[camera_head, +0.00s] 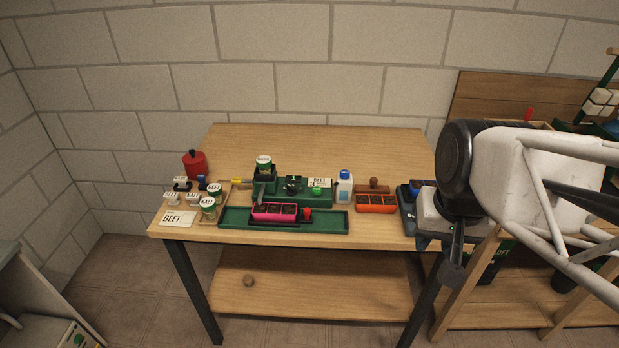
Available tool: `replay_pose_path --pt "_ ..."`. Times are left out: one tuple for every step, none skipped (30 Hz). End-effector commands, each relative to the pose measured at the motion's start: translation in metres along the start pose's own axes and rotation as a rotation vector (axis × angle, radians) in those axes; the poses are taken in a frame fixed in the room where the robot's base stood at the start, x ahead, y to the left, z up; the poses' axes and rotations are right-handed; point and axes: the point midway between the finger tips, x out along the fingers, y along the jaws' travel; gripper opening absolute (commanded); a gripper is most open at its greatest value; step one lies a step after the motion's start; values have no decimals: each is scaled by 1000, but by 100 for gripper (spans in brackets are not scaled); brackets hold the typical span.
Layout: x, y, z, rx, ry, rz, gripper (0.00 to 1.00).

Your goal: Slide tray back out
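A long, shallow green tray (330,226) lies along the front of the wooden table. A pink pot strip (274,211) with dark soil-like cells sits on it, and a small red item (306,214) is beside the strip. I cannot tell which tray the task means. An orange pot strip (376,204) lies to the right of the green tray. My gripper (452,268) appears at the lower end of my arm, right of the table and in front of the wooden rack. It is apart from the green tray. Its fingers are too dark and small to read.
The wooden rack (467,285) stands right of the table, partly hidden by my arm. Labelled jars (208,206), a red canister (195,164) and a BEET card (176,219) crowd the table's left. A white bottle (344,188) stands behind the tray. The lower shelf (310,290) is mostly clear.

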Motion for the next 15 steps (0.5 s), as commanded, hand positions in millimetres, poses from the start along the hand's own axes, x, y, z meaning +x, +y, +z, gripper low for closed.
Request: replay_pose_path --pt "3 -4 -9 23 -13 -8 33" --pt "4 -7 -14 41 -19 -14 33" --pt "6 -11 -22 64 -28 -22 33" --pt "8 -14 -27 84 -36 -27 33" --pt "9 -17 -33 103 -44 -33 33" --pt "12 -22 -41 130 -55 -41 33" --pt "14 -25 -46 150 -63 -46 33" --pt "16 -28 -52 169 -71 -51 33" --pt "19 -33 -60 196 -82 -59 33" --pt "22 -37 -66 217 -91 -63 33" --pt "25 -40 -71 236 -100 -67 33" --pt "28 -45 -79 264 -112 -74 33" --pt "31 -48 -84 285 -121 -77 33" --pt "34 -52 -90 304 -129 -81 33" --pt "38 -57 -98 332 -142 -86 33"
